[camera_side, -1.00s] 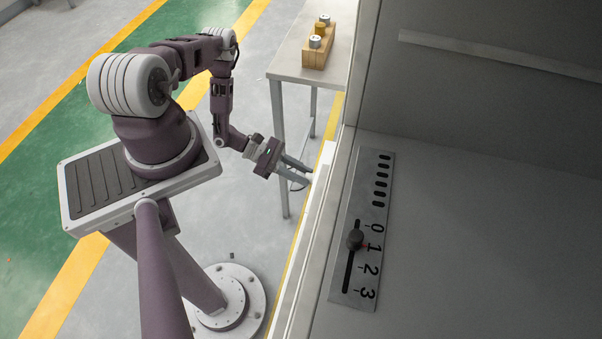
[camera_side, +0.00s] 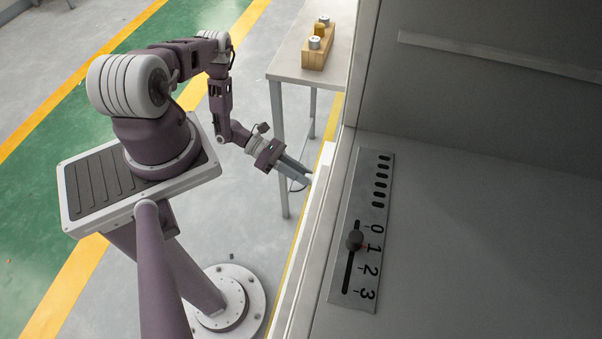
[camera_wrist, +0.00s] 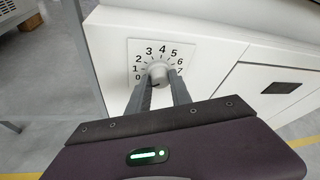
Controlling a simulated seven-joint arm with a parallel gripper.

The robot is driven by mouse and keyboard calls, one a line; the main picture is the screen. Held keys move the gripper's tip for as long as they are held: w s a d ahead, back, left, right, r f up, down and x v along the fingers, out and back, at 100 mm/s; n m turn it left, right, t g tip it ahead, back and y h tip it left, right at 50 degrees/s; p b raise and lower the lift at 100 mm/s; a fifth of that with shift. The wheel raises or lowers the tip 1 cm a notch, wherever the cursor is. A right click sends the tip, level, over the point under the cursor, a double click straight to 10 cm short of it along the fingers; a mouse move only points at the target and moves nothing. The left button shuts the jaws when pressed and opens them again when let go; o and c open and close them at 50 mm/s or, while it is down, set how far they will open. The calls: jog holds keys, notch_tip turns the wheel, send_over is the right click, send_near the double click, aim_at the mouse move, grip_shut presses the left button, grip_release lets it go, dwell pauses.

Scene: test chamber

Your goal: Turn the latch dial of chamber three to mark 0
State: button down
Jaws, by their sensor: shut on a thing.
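The latch dial (camera_wrist: 158,73) is a round grey knob on a white square plate marked 0 to 7, set in a white front panel in the wrist view. Mark 0 (camera_wrist: 138,77) is at the lower left of the scale. My gripper (camera_wrist: 160,84) has one finger on each side of the knob and is shut on it. Which mark the knob points to cannot be made out. In the side view my gripper (camera_side: 309,177) reaches the white chamber front, whose edge hides the dial. No chamber number is readable.
Inside the chamber, a metal scale plate (camera_side: 381,212) has a slot and a dark slider knob (camera_side: 354,239) near 1. A table (camera_side: 290,68) behind holds a wooden block (camera_side: 318,52) with metal cylinders. A panel with a dark recess (camera_wrist: 281,88) lies right of the dial.

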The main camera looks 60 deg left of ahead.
jog(key=c, duration=1.2)
grip_release()
jog(key=shift+o, duration=0.2)
jog(key=v, duration=0.7)
